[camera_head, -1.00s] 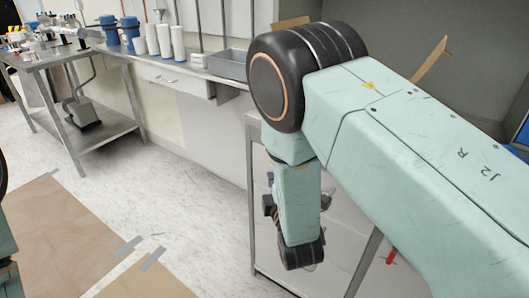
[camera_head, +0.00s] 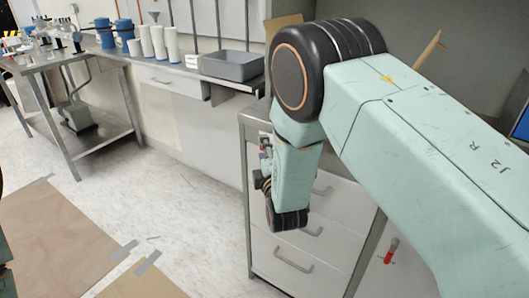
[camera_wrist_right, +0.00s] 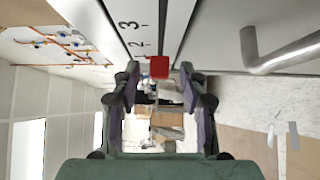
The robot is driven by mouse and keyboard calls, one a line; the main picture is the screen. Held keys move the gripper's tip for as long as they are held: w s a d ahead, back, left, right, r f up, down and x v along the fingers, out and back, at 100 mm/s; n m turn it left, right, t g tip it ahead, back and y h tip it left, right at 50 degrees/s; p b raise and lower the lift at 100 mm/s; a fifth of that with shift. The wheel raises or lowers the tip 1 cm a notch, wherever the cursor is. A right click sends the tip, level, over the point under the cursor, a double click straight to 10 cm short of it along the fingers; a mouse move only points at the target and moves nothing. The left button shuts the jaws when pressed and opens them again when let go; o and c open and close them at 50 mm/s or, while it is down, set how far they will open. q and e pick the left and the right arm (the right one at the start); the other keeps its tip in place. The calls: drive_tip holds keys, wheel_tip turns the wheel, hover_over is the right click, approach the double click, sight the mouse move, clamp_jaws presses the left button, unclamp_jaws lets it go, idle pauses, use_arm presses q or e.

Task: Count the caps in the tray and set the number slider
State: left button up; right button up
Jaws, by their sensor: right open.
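A grey tray (camera_head: 222,71) stands on the bench in the head view; no caps can be made out in it. A number scale (camera_wrist_right: 132,26) with the digits 3 and 2 shows in the right wrist view. A small red block (camera_wrist_right: 160,67), which looks like the slider knob, lies between the fingertips of my right gripper (camera_wrist_right: 158,76). The gripper is open around it; whether a finger touches it I cannot tell. In the head view my right forearm hangs in front of the drawer cabinet and largely hides the gripper. My left gripper is out of view.
The drawer cabinet (camera_head: 285,262) has metal handles; one handle (camera_wrist_right: 282,54) is close by in the right wrist view. White cups (camera_head: 160,42) and blue containers (camera_head: 106,36) stand on the bench. A steel table (camera_head: 40,64) is at left.

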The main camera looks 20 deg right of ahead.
drive_tip(key=shift+s+d, duration=0.1)
drive_tip(key=shift+c, duration=1.4)
clamp_jaws()
